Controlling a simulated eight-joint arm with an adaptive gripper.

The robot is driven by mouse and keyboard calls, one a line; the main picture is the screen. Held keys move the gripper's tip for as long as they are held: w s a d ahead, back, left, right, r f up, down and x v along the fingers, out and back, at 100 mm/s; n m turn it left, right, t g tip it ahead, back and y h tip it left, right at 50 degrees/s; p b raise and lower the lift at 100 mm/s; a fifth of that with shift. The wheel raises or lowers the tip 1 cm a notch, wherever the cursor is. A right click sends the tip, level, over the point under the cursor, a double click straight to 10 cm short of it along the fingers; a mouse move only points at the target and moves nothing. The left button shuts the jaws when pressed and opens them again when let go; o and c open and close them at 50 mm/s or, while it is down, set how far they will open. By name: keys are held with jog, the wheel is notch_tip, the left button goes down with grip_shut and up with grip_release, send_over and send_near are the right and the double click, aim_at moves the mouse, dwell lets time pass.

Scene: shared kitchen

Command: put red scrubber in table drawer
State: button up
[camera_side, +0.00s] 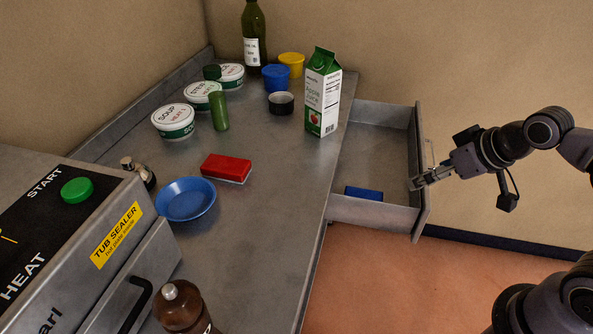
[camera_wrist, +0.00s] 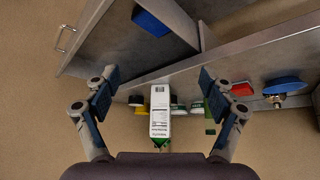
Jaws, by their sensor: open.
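The red scrubber (camera_side: 226,168) lies flat on the grey table, just right of the blue bowl in the side view. It also shows in the wrist view (camera_wrist: 242,89), partly cut off by a gripper finger. The table drawer (camera_side: 380,150) is pulled open at the table's right side. A blue block-like item (camera_side: 363,193) lies inside it, near the front corner, and shows in the wrist view (camera_wrist: 152,31). My gripper (camera_side: 416,183) is at the drawer's outer front panel, near its handle; I cannot tell whether it touches.
A green and white juice carton (camera_side: 322,92) stands at the table edge beside the drawer. Soup tubs (camera_side: 173,121), a green bottle (camera_side: 254,38) and small cups stand farther back. The blue bowl (camera_side: 186,199) and the tub sealer (camera_side: 75,230) are left. The table's middle is clear.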

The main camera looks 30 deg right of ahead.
jog(key=w+a+r+m+y, duration=0.2)
jog(key=w+a+m+y, duration=0.1)
jog(key=w+a+m, duration=0.4)
jog(key=m+t+y, duration=0.2)
jog(key=m+y, duration=0.4)
jog(key=m, duration=1.4)
send_near(231, 164)
jog(key=shift+s+d+f, duration=0.15)
jog(key=shift+s+f, duration=0.05)
jog(key=shift+f, duration=0.3)
jog(key=shift+w+a+f+t+y, duration=0.1)
jog(key=shift+w+a+t+y, duration=0.1)
jog(key=shift+t+y, duration=0.1)
jog(key=x, duration=0.4)
jog(key=shift+w+a+f, duration=0.1)
jog(key=shift+a, duration=0.1)
jog(key=shift+x, duration=3.05)
jog(key=c, duration=1.4)
